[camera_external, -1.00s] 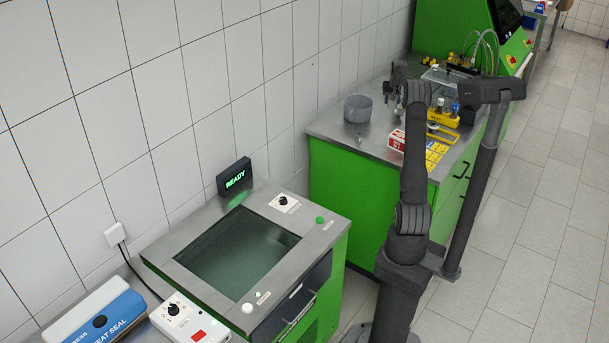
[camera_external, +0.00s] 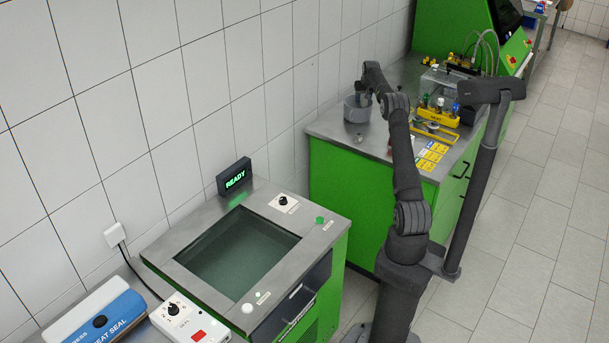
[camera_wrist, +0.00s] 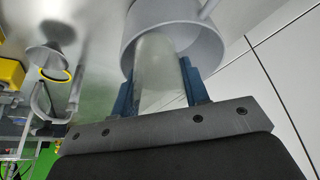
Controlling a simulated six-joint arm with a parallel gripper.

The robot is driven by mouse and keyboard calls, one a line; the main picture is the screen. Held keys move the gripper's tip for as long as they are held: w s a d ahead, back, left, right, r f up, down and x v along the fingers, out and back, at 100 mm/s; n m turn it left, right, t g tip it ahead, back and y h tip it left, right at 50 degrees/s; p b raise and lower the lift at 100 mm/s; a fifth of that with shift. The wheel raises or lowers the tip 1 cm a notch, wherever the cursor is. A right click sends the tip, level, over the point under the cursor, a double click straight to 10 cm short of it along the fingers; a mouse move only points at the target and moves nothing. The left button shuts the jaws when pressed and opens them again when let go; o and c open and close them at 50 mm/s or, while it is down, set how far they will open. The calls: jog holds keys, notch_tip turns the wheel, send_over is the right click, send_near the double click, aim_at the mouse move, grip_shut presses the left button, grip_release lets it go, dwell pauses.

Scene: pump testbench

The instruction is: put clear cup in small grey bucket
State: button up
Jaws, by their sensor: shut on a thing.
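The small grey bucket (camera_external: 356,113) stands on the left part of the far steel bench, near the wall. My gripper (camera_external: 361,96) is over the bucket in the external view, pointing down. In the wrist view, my gripper (camera_wrist: 158,78) has its blue fingers shut on the clear cup (camera_wrist: 158,62), one finger on each side. The cup overlaps the opening of the bucket (camera_wrist: 207,50) in that view. How deep the cup reaches into the bucket is hard to tell. In the external view the cup cannot be made out.
A small metal funnel-like piece (camera_external: 359,138) stands in front of the bucket. A yellow rack with bottles (camera_external: 436,117) and yellow labels (camera_external: 432,156) are to the right. The tiled wall (camera_external: 305,85) is close behind the bucket.

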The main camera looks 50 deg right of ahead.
aim_at(360, 105)
jog(key=shift+w+a+f, duration=0.15)
jog(key=shift+w+f, duration=0.3)
jog(key=shift+w, duration=0.25)
jog(key=shift+f, duration=2)
jog(key=shift+f, duration=0.1)
jog(key=shift+f, duration=0.35)
jog(key=shift+f, duration=0.15)
jog(key=o, duration=0.7)
